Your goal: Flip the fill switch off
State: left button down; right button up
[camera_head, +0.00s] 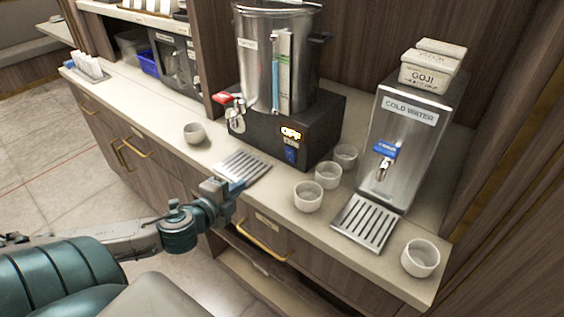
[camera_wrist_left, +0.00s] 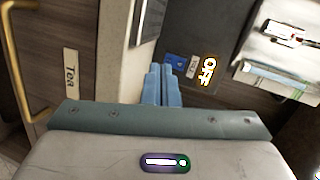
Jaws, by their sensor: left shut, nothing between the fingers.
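The hot water urn (camera_head: 262,60) stands on a black base (camera_head: 325,130) on the counter. The base front has a lit display reading OFF (camera_head: 291,132) and a blue switch (camera_head: 291,155) below it. In the left wrist view the OFF display (camera_wrist_left: 209,71) and the blue switch (camera_wrist_left: 174,61) lie just beyond the fingertips. My left gripper (camera_head: 238,185) is shut and empty, at the counter's front edge by the drip tray, apart from the switch. Its blue fingers (camera_wrist_left: 162,80) are together in the wrist view. My right gripper is not in view.
A slotted drip tray (camera_head: 243,167) lies before the urn. Several white cups stand around, one (camera_head: 308,195) near the base. A cold water dispenser (camera_head: 405,140) with its own tray (camera_head: 366,222) stands at right. The urn's red-handled tap (camera_head: 228,99) juts forward.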

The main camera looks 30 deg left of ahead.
pick_arm(q)
jog(key=d+r+m+h, duration=0.2)
jog(key=r+m, duration=0.1)
jog(key=shift+w+d+t, duration=0.15)
jog(key=shift+d+t, duration=0.15)
jog(key=shift+d, duration=0.1)
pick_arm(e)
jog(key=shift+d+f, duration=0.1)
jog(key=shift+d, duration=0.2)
